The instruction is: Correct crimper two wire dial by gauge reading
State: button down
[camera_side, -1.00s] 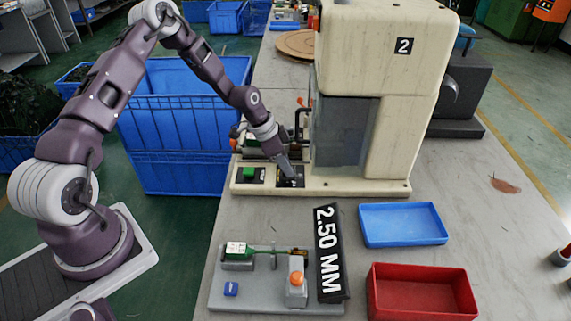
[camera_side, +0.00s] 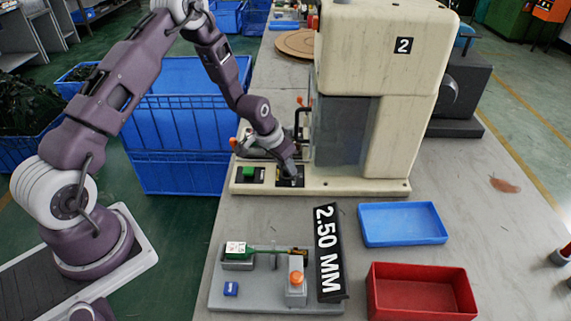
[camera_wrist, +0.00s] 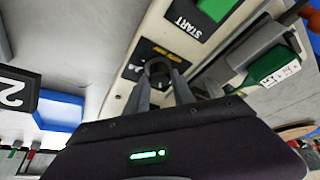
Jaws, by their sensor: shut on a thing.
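The crimper marked 2 (camera_side: 352,85) is a cream machine on the bench. Its black dial panel (camera_side: 288,183) lies on the base beside the green START button (camera_side: 250,173). In the wrist view the dark round dial (camera_wrist: 158,68) sits between the fingertips of my gripper (camera_wrist: 160,78), which is shut on it. In the side view my gripper (camera_side: 291,172) reaches down to the panel and hides most of the dial. The gauge fixture (camera_side: 262,300) stands in front, with a green-bodied part (camera_side: 262,252) lying on it. Its black display (camera_side: 328,252) reads 2.50 MM.
A blue tray (camera_side: 402,224) and a red tray (camera_side: 420,292) stand right of the display. An orange button (camera_side: 296,279) and a small blue block (camera_side: 231,289) are on the fixture. Stacked blue crates (camera_side: 180,120) stand left of the bench.

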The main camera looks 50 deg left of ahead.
jog(key=n+y, duration=0.1)
jog(key=n, duration=0.1)
jog(key=n+y, duration=0.1)
jog(key=n, duration=0.2)
jog(key=shift+d+g, duration=0.15)
jog(key=shift+g, duration=0.15)
jog(key=shift+n, duration=0.3)
jog(key=c, duration=1.1)
grip_release()
jog(key=shift+r, duration=0.1)
